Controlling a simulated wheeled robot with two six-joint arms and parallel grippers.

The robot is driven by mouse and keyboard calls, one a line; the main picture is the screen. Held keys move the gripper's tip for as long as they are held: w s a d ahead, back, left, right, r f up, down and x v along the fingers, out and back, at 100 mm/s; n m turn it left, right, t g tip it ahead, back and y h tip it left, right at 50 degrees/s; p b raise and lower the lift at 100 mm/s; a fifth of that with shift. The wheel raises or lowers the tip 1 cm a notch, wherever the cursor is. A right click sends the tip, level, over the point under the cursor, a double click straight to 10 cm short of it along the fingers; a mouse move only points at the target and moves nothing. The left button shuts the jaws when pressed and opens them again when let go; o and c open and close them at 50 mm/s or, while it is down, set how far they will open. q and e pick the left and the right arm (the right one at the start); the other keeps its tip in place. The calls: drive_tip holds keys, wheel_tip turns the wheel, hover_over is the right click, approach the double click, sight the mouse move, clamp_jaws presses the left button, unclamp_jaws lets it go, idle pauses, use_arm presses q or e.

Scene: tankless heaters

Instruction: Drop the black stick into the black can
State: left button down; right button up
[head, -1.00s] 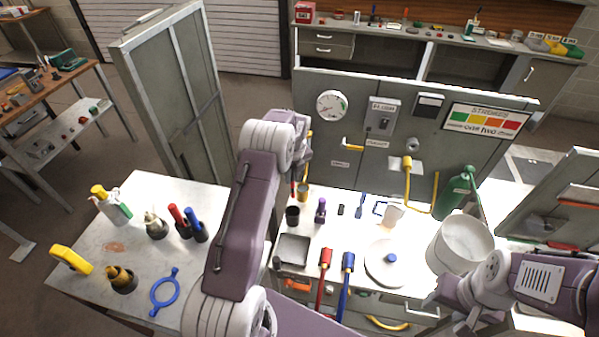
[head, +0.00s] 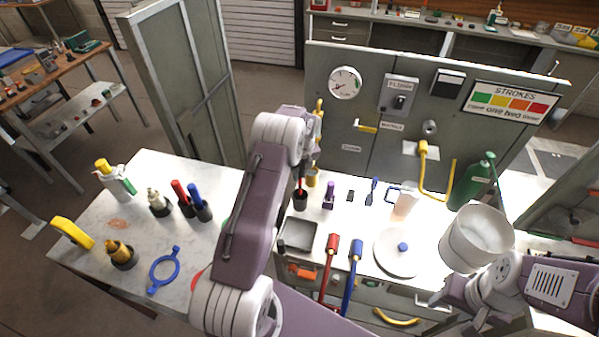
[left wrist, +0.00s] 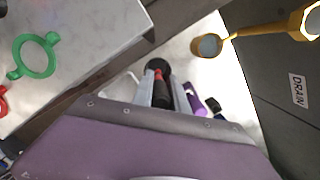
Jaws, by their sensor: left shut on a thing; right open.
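The black stick (left wrist: 161,94), with a red part, is held between the fingers of my left gripper (left wrist: 164,92). In the head view my left gripper (head: 302,168) is mostly behind my own arm, above the black can (head: 300,203). The stick's red part (head: 299,187) shows at the can's mouth. The can stands upright on the white worktop, and its dark round top (left wrist: 157,65) shows at the stick's end in the left wrist view. I cannot tell how far the stick is inside. My right gripper (head: 462,308) is open and empty, low at the right.
A large white pot (head: 477,238) is beside my right arm. A grey panel (head: 400,115) rises behind.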

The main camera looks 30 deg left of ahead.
use_arm(q)
wheel_tip(320, 180, down, 7)
drive_tip(key=b, duration=0.5)
drive_tip(key=c, duration=1.2)
unclamp_jaws()
drive_tip(key=shift+c, duration=0.2)
drive_tip(key=shift+r, duration=0.1)
drive_tip(key=shift+s+d+p, duration=0.35)
drive_tip(key=shift+s+d, duration=0.1)
drive_tip(key=shift+d, duration=0.2)
